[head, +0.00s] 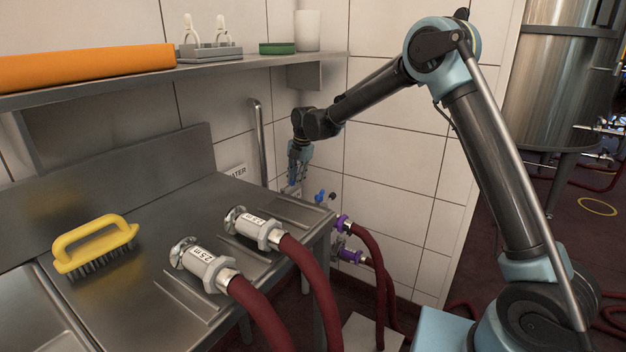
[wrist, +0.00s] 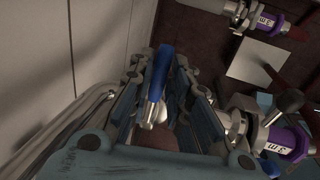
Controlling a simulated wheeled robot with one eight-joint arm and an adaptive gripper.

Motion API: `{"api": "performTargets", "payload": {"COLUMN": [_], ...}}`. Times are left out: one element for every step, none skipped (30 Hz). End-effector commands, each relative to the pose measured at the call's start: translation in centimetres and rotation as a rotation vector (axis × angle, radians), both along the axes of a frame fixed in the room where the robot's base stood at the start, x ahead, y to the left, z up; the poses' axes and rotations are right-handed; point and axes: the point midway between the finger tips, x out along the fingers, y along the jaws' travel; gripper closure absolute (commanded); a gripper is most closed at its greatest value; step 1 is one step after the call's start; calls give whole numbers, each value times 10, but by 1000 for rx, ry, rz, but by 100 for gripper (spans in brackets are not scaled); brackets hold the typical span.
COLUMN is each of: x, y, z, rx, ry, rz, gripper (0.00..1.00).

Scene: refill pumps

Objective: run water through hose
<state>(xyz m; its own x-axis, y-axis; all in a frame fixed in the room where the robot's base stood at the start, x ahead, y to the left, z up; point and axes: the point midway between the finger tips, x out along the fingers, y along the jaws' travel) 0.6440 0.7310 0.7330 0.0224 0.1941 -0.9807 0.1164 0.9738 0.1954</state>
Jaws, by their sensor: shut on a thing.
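My gripper (head: 293,188) is low against the tiled wall, beyond the far end of the steel bench. In the wrist view its fingers (wrist: 160,95) are closed around a blue lever (wrist: 157,75) with a metal end. In the head view the fingers hide what they hold. A blue handle (head: 320,197) and a black knob (head: 333,196) show just right of the gripper. Two dark red hoses with purple collars, upper (head: 343,222) and lower (head: 350,256), hang below.
Two more red hoses with labelled steel couplings, one near (head: 205,266) and one farther (head: 253,229), lie on the bench. A yellow brush (head: 95,246) sits left of them. A shelf (head: 130,79) runs above. A steel pipe (head: 261,140) rises left of my gripper.

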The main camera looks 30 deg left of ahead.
Motion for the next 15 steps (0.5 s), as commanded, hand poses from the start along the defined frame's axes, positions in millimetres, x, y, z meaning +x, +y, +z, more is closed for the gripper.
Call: {"api": "performTargets", "payload": {"x": [-8,-9,-10,-11,-11,-11,-11,-11,-11,-11,-11,-11,-11,-11,-11], "y": [5,6,7,8,9,9,10,10,10,10,10,10,10,10,11], "z": [0,0,0,0,0,0,0,0,0,0,0,0,0,0,0], "rx": [1,1,1,1,1,1,1,1,1,1,2,1,1,1,1], "ry": [6,6,6,6,6,6,6,6,5,5,4,3,3,3,2], "rz": [15,19,24,27,30,32,33,33,34,34,34,33,33,33,33], "gripper": [100,100,100,100,100,100,100,100,100,100,100,100,100,100,100]}}
